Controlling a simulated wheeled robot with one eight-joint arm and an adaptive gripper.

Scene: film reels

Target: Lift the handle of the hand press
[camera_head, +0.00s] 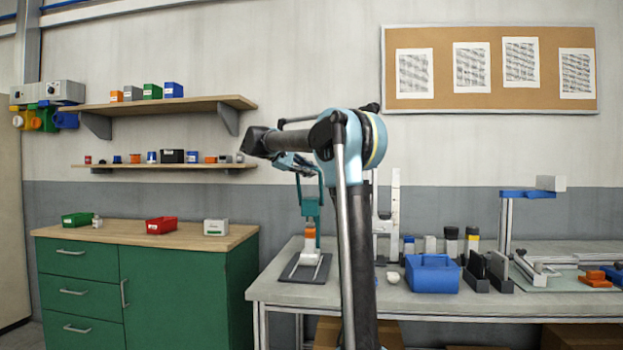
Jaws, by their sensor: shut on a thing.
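The hand press stands on the left end of the grey workbench (455,297). It has a dark base plate (291,272), a teal upper body (312,207) and an orange part (310,233) below that. My arm reaches over from the right and bends down at a dark wrist joint. My gripper (297,166) is at the top of the press, small in the view and partly hidden by my arm. It is shut on what looks like the press handle. The handle's exact outline and the fingertips are hard to make out.
A blue caddy (432,274), dark holders (487,272) and several bottles stand right of my arm. A blue-topped stand (507,225) is farther right. Left is a green cabinet (190,297) with small bins, under two wall shelves (165,106).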

